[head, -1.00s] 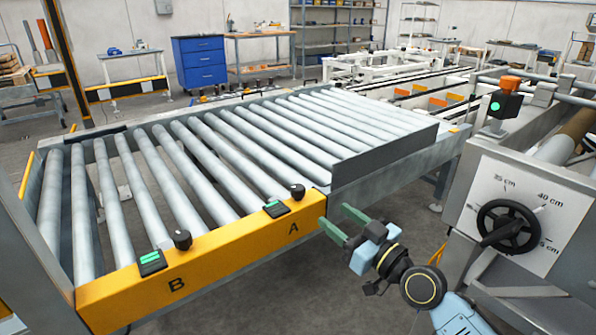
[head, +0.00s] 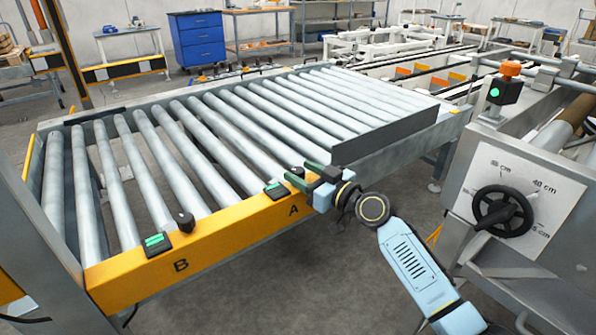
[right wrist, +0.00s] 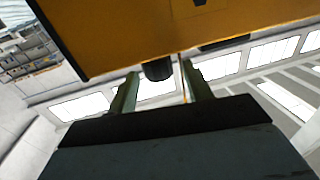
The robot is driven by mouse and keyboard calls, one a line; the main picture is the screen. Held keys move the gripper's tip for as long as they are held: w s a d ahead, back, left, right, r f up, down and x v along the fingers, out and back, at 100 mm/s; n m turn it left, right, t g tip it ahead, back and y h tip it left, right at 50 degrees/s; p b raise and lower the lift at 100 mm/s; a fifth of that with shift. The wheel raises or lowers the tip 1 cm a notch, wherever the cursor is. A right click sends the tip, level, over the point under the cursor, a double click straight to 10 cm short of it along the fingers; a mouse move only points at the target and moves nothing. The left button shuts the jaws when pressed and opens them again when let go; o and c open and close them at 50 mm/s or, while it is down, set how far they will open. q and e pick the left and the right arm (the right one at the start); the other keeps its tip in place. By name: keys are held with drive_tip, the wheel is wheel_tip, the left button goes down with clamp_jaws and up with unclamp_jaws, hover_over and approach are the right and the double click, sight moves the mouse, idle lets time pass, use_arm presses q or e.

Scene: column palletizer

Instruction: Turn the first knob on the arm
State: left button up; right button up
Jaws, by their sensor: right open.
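The yellow arm (head: 240,230) runs along the front edge of the roller table and carries two black knobs. The knob by the letter A (head: 297,172) is partly hidden by my right gripper (head: 301,174), whose green fingers reach to it from the right. The knob by the letter B (head: 186,221) stands free farther left. In the right wrist view, the open fingers of my right gripper (right wrist: 160,79) have a black knob (right wrist: 158,70) between their tips, with gaps on both sides. My left gripper is out of view.
Green-lit displays sit beside knob B (head: 157,243) and knob A (head: 277,190). The roller bed (head: 215,150) behind the yellow arm is empty. A machine with a black handwheel (head: 503,211) and a scale plate stands at the right.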

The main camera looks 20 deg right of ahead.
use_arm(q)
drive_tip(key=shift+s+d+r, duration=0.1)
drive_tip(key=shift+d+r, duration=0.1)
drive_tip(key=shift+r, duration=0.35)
use_arm(e)
drive_tip(key=shift+x, duration=1.05)
drive_tip(key=c, duration=0.9)
drive_tip(key=shift+b, duration=0.3)
drive_tip(key=shift+c, duration=0.2)
drive_tip(key=y+b, duration=0.1)
drive_tip(key=b, duration=0.1)
drive_tip(key=shift+f+n+g+b, duration=0.1)
drive_tip(key=shift+n+g+b, duration=0.3)
drive_tip(key=y+b, duration=0.1)
drive_tip(key=b, duration=0.1)
drive_tip(key=shift+n+g+b, duration=0.3)
drive_tip(key=shift+n+b, duration=0.05)
drive_tip(key=shift+n, duration=0.05)
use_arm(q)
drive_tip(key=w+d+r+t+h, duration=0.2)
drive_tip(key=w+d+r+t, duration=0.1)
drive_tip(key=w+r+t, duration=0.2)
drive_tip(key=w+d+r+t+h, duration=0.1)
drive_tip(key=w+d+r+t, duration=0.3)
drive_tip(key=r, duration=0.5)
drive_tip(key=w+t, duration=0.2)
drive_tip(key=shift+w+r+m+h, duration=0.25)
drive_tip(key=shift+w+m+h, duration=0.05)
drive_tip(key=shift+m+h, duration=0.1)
